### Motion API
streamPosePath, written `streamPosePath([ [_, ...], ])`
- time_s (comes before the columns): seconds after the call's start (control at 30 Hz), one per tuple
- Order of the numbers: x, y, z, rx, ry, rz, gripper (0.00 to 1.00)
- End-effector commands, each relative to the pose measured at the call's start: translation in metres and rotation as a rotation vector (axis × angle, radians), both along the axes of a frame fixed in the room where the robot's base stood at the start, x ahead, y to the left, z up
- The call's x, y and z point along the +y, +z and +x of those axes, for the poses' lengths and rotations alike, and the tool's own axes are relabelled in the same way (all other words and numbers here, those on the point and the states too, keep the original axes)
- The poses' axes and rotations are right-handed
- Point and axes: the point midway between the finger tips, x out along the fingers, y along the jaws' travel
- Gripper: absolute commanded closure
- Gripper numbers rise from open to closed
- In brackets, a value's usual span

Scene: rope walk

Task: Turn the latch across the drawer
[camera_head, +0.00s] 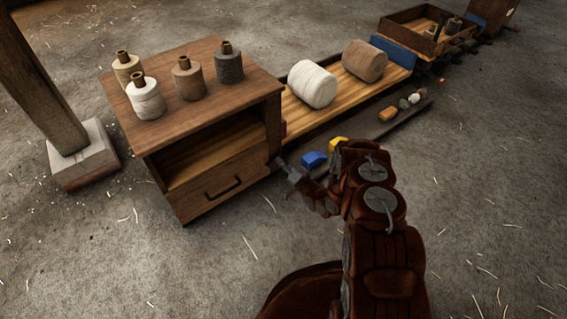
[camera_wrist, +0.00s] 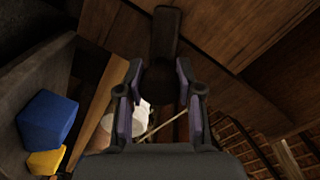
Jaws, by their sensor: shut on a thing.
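My gripper (camera_head: 279,166) is at the right edge of the drawer front. In the wrist view my gripper (camera_wrist: 158,78) has its fingers on both sides of the dark latch (camera_wrist: 166,35), shut on its near end. The latch's bar runs up in that view from between the fingers, against wood. In the head view the latch is too small and dark to make out.
Several thread spools (camera_head: 186,76) stand on the cabinet top. A blue block (camera_head: 313,159) and a yellow block (camera_head: 337,143) lie close behind my gripper. A long low bench (camera_head: 345,82) carries two large rolls. Floor in front of the drawer is clear.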

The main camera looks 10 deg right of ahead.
Motion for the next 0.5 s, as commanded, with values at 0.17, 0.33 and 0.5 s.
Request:
streamPosePath([
  [0.17, 0.0006, 0.0012, -0.0003, 0.062, 0.002, 0.144, 0.99],
  [0.33, 0.0015, 0.0007, -0.0008, 0.112, 0.003, 0.260, 0.99],
  [0.5, 0.0017, 0.0001, -0.0011, 0.151, 0.003, 0.346, 0.99],
])
